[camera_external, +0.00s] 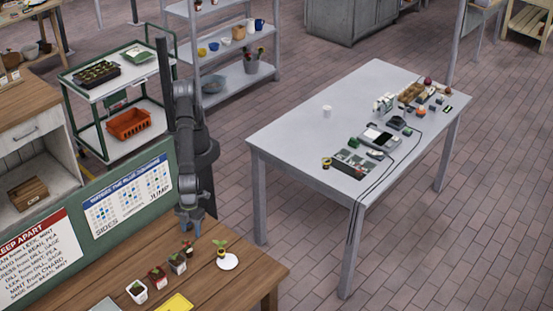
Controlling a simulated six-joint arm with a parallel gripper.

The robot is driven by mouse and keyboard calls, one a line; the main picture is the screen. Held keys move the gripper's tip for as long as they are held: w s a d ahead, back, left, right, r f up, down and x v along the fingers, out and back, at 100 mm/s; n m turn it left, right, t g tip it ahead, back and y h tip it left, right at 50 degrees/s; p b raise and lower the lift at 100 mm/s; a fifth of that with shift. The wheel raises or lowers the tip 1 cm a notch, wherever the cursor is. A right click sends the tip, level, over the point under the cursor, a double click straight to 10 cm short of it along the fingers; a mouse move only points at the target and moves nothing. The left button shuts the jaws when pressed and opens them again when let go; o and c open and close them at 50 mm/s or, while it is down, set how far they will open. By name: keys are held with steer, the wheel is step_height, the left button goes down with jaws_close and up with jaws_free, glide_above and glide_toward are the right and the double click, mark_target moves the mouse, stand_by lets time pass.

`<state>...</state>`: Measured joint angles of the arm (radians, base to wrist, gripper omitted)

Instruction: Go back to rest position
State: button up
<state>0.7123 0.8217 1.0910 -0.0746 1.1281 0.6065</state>
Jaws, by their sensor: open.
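My gripper (189,228) hangs at the lower end of my dark arm, above the back part of the wooden table (237,278). It is open, and I see nothing held in it, though the fingers are small and dark here. A small red-leaved plant pot (187,250) stands just below and close to the fingertips. I cannot tell whether they touch. A seedling in a yellowish pot (221,252) stands upright on or beside a white round plate (228,262), to the right of my gripper and apart from it.
More potted seedlings stand in front: a dark square pot (177,263), a red pot (157,277) and a white pot (137,291). A yellow card (175,303) lies at the front. A green board (88,247) with signs stands behind and left. The table's right end is clear.

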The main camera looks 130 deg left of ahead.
steer(key=shift+w+d+f+m, duration=1.45)
steer(key=shift+w+d, duration=2.55)
steer(key=shift+w, duration=1.2)
step_height(320, 180, down, 8)
steer(key=shift+r, duration=0.2)
steer(key=shift+r, duration=0.15)
steer(key=s+a+r+n, duration=0.1)
steer(key=s+a+r, duration=0.2)
steer(key=r, duration=0.6)
steer(key=shift+s+r, duration=0.2)
steer(key=shift+s, duration=0.4)
steer(key=shift+w, duration=0.1)
